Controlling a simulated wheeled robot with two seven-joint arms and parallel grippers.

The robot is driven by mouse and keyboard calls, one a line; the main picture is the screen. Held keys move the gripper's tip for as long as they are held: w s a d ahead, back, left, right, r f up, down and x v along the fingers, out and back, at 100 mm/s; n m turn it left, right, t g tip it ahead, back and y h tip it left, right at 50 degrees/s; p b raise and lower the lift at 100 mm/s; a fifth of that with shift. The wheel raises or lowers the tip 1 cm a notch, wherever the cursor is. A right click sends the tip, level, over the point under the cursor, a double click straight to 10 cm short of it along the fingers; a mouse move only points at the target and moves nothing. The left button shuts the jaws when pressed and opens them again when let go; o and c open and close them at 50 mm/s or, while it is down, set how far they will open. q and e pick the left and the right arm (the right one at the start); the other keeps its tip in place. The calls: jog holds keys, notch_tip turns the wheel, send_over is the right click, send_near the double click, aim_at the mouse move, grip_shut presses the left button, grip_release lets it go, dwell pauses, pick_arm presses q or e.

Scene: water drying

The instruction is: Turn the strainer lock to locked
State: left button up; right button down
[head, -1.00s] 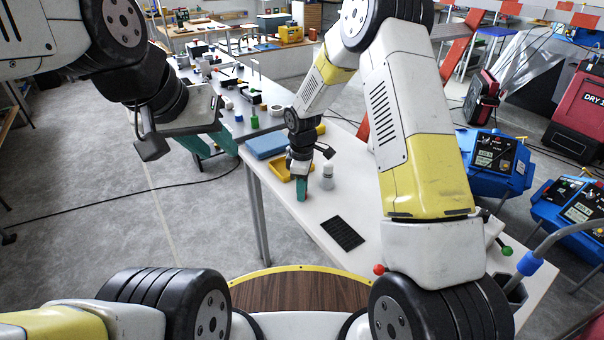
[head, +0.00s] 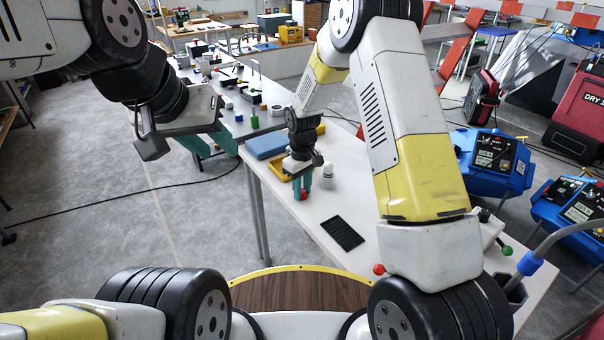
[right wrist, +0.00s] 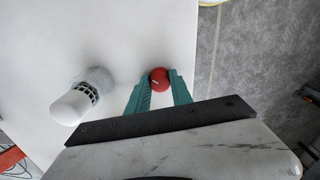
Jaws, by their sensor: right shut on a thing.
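A small round red knob (right wrist: 159,84) with a pale mark on its top shows between the teal fingertips of my right gripper (right wrist: 159,82) in the right wrist view. The fingers touch it on both sides. In the head view, my right gripper (head: 302,190) points down at the white table, and the red knob (head: 304,195) shows low between its fingers. I cannot read whether the mark means locked or unlocked. A white and grey cylinder with a slotted band (right wrist: 78,103) stands beside the gripper; it also shows in the head view (head: 328,178). My left gripper (head: 212,150) is open and empty, away at the left.
The white table (head: 375,215) carries a black ribbed mat (head: 342,232), a yellow tray (head: 279,166) and a blue block (head: 266,145) near the right gripper. Small parts crowd the far bench. Blue machines (head: 494,165) stand on the right.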

jog(key=m, duration=0.5)
jog(key=shift+m, duration=0.3)
jog(key=m, duration=0.5)
dwell(0.4)
jog(key=c, duration=1.1)
grip_release()
jog(key=shift+c, duration=0.2)
jog(key=shift+r, duration=0.1)
notch_tip(320, 180, up, 7)
jog(key=shift+r, duration=0.35)
